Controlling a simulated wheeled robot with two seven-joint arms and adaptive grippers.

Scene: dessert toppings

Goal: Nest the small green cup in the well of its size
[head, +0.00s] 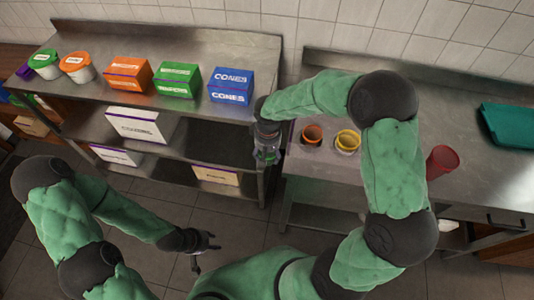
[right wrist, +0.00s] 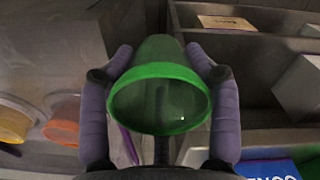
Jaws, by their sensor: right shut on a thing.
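The translucent green cup (right wrist: 160,85) fills the middle of the right wrist view, between the two fingers of my right gripper (right wrist: 160,90), which is shut on it. In the head view my right gripper (head: 267,148) hangs at the left end of the right counter and largely hides the cup. An orange cup (head: 312,134) and a yellow cup (head: 347,142) stand in round places on that counter, right of the gripper. I cannot make out an empty well; my arm covers part of the counter. My left gripper (head: 205,248) is open and empty, low over the floor.
A red cup (head: 442,161) and a teal tray (head: 510,128) are farther right on the counter. The left steel shelf carries orange, green and blue boxes (head: 231,86) and two tubs (head: 77,67). A gap separates the shelf from the counter.

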